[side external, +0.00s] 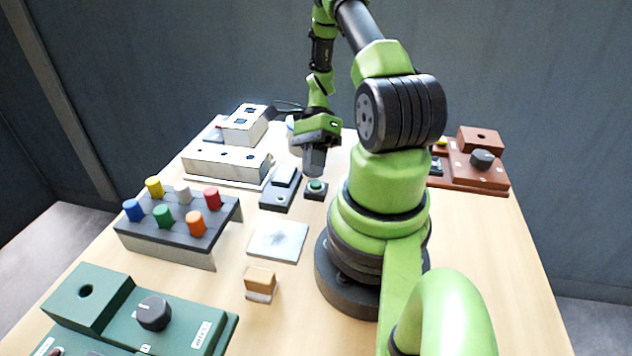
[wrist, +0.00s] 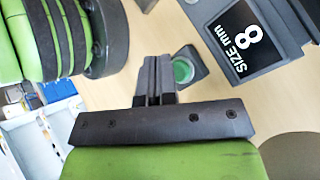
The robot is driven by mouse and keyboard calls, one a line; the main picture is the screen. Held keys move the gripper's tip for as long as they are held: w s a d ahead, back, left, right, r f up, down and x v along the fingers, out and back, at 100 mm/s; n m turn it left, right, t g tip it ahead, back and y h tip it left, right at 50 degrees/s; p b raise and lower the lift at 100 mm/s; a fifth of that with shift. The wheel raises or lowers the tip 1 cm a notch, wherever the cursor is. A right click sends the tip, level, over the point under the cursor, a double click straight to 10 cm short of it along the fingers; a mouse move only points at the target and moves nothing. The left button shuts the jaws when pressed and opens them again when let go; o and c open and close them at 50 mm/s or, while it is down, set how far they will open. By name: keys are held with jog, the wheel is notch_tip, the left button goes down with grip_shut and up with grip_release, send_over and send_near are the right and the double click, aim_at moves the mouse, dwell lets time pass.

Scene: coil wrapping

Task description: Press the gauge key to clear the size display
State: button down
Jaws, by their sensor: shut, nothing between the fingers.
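The gauge key, a green round button on a small dark base (side external: 316,187), sits on the table beside the gauge. In the wrist view the green button (wrist: 183,70) lies just right of my fingertips, partly covered by them. The gauge (side external: 281,188) is a dark unit left of the key in the side view. Its size display (wrist: 243,36) reads "SIZE mm 8" in the wrist view. My gripper (side external: 314,173) is shut and empty, pointing down just above the key. Its closed fingers (wrist: 157,63) show in the wrist view. I cannot tell whether they touch the button.
A rack of several coloured pegs (side external: 175,238) stands left. A pale square plate (side external: 278,242) and a small wooden block (side external: 260,282) lie in front. A green machine (side external: 140,312) is front left, white machines (side external: 225,165) back left, a red-brown unit (side external: 468,170) at right.

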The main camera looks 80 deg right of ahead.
aim_at(313, 181)
jog(key=shift+f, duration=0.35)
jog(key=shift+f, duration=0.4)
dwell(0.6)
jog(key=shift+r, duration=0.85)
jog(key=shift+r, duration=0.1)
jog(key=shift+r, duration=2.45)
